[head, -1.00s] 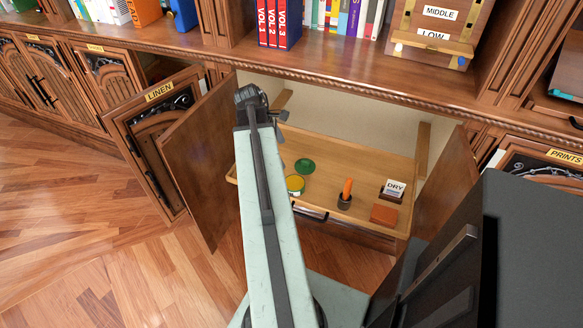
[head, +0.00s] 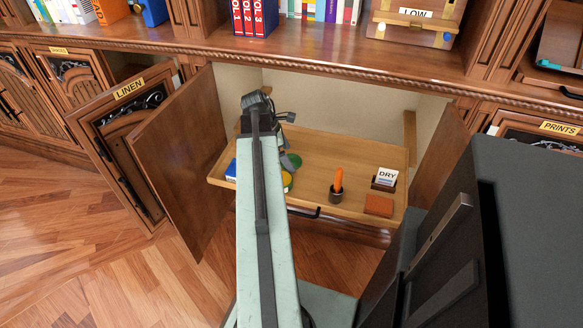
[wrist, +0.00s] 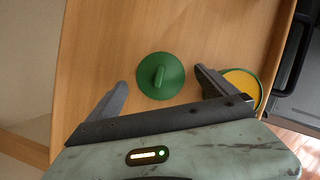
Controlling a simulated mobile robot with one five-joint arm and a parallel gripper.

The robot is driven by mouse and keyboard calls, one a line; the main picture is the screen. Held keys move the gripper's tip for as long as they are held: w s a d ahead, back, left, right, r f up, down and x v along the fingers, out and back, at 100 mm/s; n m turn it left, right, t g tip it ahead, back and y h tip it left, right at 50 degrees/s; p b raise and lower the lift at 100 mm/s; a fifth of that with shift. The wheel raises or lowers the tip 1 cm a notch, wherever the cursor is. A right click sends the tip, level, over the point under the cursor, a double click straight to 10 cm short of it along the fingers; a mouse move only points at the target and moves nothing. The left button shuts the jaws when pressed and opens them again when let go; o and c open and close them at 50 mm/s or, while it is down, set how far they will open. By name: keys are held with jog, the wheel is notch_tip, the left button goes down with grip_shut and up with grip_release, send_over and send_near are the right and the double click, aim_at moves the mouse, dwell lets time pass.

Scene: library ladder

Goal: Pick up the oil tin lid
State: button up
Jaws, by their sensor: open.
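The oil tin lid is a round green disc with a raised grip (wrist: 158,80), lying on the wooden tray. In the head view the lid (head: 295,160) is partly hidden by my gripper. My gripper (wrist: 160,77) is open and empty; in the wrist view its two fingers stand on either side of the lid, apart from it. A yellow-topped tin with a green rim (wrist: 243,86) sits just right of the lid, beside and partly behind my right finger. In the head view the tin (head: 287,181) is partly hidden by my arm.
The pull-out tray (head: 325,150) sits between open cabinet doors (head: 180,165). It also holds a blue box (head: 231,171) at left, a dark cup with an orange item (head: 336,190), a DRY card holder (head: 385,180) and a brown block (head: 378,206). The tray has raised edges.

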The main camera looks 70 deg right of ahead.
jog(key=shift+s+d+f, duration=0.1)
jog(key=shift+s+f, duration=0.05)
jog(key=shift+f, duration=0.45)
jog(key=shift+r, duration=0.2)
jog(key=c, duration=1.4)
jog(key=shift+r, duration=0.1)
notch_tip(320, 180, up, 10)
jog(key=p, duration=1)
